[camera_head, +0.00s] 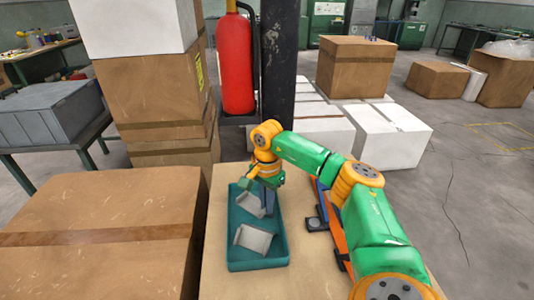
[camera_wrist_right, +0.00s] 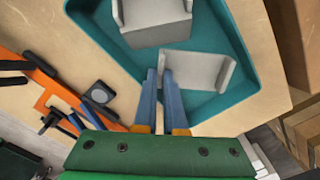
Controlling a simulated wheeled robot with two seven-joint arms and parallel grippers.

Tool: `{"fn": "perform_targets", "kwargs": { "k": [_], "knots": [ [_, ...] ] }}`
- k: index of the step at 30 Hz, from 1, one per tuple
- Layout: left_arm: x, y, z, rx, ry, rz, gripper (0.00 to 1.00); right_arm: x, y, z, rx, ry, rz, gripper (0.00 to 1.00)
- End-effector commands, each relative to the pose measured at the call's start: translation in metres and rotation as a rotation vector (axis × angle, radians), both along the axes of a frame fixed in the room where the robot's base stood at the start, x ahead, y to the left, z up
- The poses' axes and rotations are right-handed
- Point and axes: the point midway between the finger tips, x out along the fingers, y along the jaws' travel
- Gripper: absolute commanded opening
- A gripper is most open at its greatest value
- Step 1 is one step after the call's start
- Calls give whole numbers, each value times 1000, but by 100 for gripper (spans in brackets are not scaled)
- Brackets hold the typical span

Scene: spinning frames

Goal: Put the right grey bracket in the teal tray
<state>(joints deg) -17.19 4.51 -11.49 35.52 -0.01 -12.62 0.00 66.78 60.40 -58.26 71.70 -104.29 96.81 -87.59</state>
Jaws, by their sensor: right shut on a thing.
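The teal tray (camera_head: 234,264) sits on the table; its rim also shows in the right wrist view (camera_wrist_right: 262,75). My right gripper (camera_head: 268,209) points down into the tray's far end. In the right wrist view its two blue fingers (camera_wrist_right: 161,72) are shut on a grey bracket (camera_wrist_right: 200,68), which also shows in the head view (camera_head: 248,205). I cannot tell whether this bracket touches the tray floor. A second grey bracket (camera_head: 253,240) lies in the near part of the tray, apart from the gripper; it shows in the right wrist view (camera_wrist_right: 152,20). My left gripper is out of view.
An orange frame with black and blue parts (camera_wrist_right: 62,108) lies beside the tray, partly behind my right arm in the head view. A large cardboard box (camera_head: 95,245) stands close on the left. A dark post (camera_head: 279,70) and red extinguisher (camera_head: 235,65) stand beyond the table.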

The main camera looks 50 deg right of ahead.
Motion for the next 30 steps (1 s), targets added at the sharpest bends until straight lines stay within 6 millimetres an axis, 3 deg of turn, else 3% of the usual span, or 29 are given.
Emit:
{"fn": "perform_targets", "kwargs": {
  "k": [7, 9, 11, 20, 23, 30],
  "knots": [
    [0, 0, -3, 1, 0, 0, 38, 0, 0, -5, 0, 1, 0, 0],
    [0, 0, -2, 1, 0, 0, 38, 0, 0, -3, 0, 1, 0, 27],
    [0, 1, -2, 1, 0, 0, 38, 0, 0, -3, 0, 1, 0, 38],
    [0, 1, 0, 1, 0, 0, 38, 0, 0, 0, 0, 0, 0, 38],
    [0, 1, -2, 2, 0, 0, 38, 1, 0, 13, 0, -5, 0, 38],
    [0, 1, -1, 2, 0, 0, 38, 1, 0, 83, 1, -6, 1, 38]
  ]
}}
